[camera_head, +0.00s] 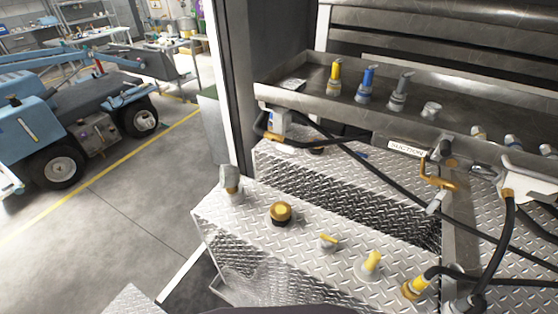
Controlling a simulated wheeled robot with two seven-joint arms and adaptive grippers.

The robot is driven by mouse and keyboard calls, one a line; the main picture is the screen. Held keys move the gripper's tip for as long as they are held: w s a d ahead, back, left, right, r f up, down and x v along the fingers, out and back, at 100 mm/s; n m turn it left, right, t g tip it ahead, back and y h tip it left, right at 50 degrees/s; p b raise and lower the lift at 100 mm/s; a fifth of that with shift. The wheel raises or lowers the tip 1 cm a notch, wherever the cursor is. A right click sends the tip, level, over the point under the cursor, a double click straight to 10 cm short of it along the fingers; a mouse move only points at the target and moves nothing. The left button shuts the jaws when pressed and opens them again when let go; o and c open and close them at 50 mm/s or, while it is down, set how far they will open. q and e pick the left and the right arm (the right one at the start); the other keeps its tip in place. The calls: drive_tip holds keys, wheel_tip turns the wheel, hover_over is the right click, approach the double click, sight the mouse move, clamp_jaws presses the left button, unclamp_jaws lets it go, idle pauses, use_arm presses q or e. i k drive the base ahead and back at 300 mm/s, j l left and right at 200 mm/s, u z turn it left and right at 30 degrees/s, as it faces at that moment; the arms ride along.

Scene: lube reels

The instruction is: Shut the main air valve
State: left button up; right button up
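Several valves and fittings show in the head view, and I cannot tell for sure which one is the main air valve. A brass-coloured valve with a lever handle (438,178) sits on the piping at the right, below a "SUCTION" label (407,149). A small yellow-handled fitting (328,241) and a larger yellow-topped fitting (372,262) stand on the diamond-plate deck (300,258). Whether any valve is open or shut is too small to tell. Neither of my grippers is in view.
A metal tray (305,104) holds yellow (336,75), blue (367,82) and grey (399,90) fittings. Black hoses (385,178) cross the deck. A gold-topped cap (281,212) and a grey fitting (230,180) stand at its left. Open floor and a blue vehicle (40,135) lie left.

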sight(285, 149)
drive_tip(key=k+l+u, duration=0.35)
drive_tip(key=k+u, duration=0.35)
drive_tip(key=k, duration=0.2)
